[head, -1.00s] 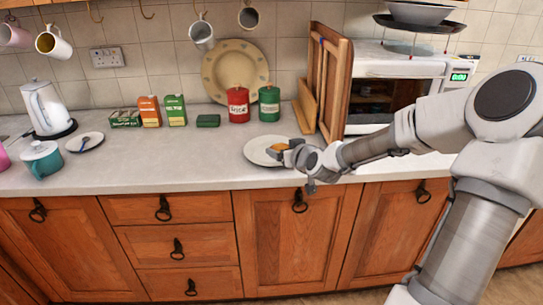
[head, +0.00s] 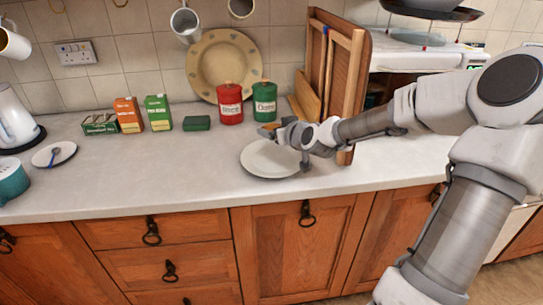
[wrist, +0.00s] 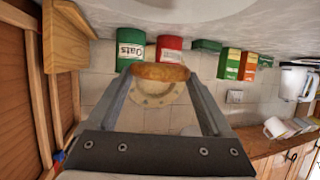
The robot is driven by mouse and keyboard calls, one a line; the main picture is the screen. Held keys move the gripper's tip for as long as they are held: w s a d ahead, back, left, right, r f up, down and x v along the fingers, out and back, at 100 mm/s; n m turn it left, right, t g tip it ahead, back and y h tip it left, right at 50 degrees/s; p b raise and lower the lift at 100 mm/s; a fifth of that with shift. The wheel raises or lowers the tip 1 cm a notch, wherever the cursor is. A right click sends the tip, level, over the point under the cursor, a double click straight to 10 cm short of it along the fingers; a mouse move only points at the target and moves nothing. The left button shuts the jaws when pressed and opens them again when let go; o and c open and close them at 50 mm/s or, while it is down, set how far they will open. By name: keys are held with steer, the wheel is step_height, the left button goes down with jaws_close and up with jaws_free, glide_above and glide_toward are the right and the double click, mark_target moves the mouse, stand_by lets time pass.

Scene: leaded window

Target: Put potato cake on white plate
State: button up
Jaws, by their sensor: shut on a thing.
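The potato cake (wrist: 158,71) is a flat golden-brown round, held between the two fingertips of my gripper (wrist: 158,78) in the wrist view. In the head view the cake (head: 267,128) shows as a small orange patch at the tip of my gripper (head: 276,131), partly hidden by the fingers. The white plate (head: 262,162) lies flat on the worktop, and its visible top is bare. My gripper and the cake show over the plate's back edge, apparently above it. The plate does not show clearly in the wrist view.
Red (head: 230,104) and green (head: 264,102) canisters stand behind the gripper. Wooden boards (head: 345,80) lean upright to the right, close to my arm. Small boxes (head: 158,112) and a green block (head: 197,123) stand to the left. The worktop left of the plate is clear.

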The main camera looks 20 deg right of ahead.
mark_target(275, 162)
step_height(275, 162, down, 9)
steer(key=shift+b, duration=0.85)
steer(key=shift+f, duration=0.2)
steer(key=o, duration=1.2)
steer(key=shift+r, duration=0.1)
steer(key=shift+c, duration=0.2)
